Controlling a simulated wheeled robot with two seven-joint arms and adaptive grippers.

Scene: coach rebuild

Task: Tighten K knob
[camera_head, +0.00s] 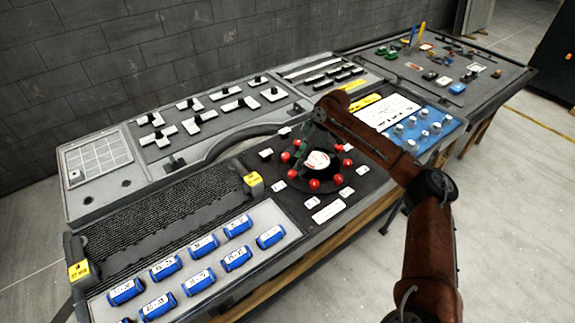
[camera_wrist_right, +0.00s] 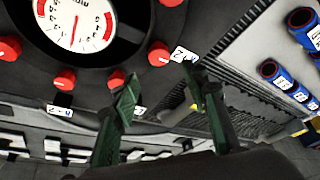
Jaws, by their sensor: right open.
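Several red knobs ring a round white dial (camera_head: 317,161) on a black panel in the head view; one red knob (camera_head: 315,184) is at the ring's near side. White letter labels surround the ring, but I cannot read which one is K. My right gripper (camera_head: 302,152) reaches over the ring's far left part and hides some of it. In the right wrist view the gripper (camera_wrist_right: 160,80) is open, its dark green fingers apart and empty. A red knob (camera_wrist_right: 158,53) shows beyond the gap between the fingertips. Another knob (camera_wrist_right: 115,80) is beside the left finger. My left gripper is out of view.
Blue labelled cylinders (camera_head: 235,258) lie on a light panel at the front left. A ribbed black bed (camera_head: 150,215) is behind them. A blue panel (camera_head: 432,127) with pale knobs is to the right. A second table (camera_head: 500,95) with small parts stands farther right.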

